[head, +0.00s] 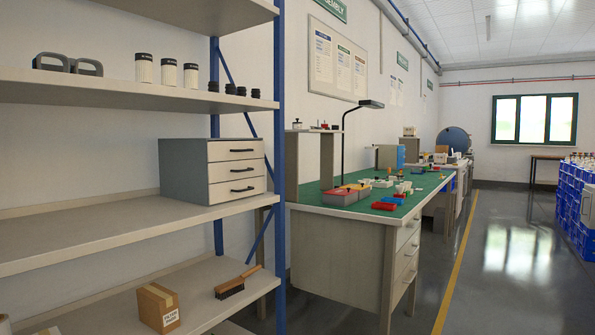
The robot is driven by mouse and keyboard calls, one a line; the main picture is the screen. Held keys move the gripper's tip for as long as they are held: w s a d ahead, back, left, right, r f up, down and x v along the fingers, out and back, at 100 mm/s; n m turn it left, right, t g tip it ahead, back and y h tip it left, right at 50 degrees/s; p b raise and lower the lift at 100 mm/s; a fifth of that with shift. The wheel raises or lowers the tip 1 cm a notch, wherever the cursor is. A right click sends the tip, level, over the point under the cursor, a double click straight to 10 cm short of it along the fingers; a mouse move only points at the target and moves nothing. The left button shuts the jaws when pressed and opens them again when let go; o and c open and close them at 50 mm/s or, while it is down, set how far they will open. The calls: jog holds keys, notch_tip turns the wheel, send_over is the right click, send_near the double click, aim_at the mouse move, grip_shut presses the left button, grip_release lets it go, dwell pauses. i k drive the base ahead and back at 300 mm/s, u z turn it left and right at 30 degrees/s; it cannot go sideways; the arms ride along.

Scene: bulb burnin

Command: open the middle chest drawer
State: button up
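A small grey chest (183,171) with white drawer fronts stands on the middle shelf of the rack at the left. It has three drawers stacked one above another, each with a dark bar handle. The middle chest drawer (222,176) looks shut, flush with the top drawer (225,149) and bottom drawer (226,190). Its handle (242,170) faces to the right and toward me. My gripper is not in view.
The rack's blue upright (279,150) stands just right of the chest. The shelf (90,235) left of the chest is bare. A green-topped workbench (335,208) stands beyond the rack. The grey floor (490,270) is open right of the yellow line.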

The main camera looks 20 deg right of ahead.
aim_at(224, 170)
jog(key=z, duration=0.45)
jog(key=i, duration=1)
jog(key=u, duration=0.35)
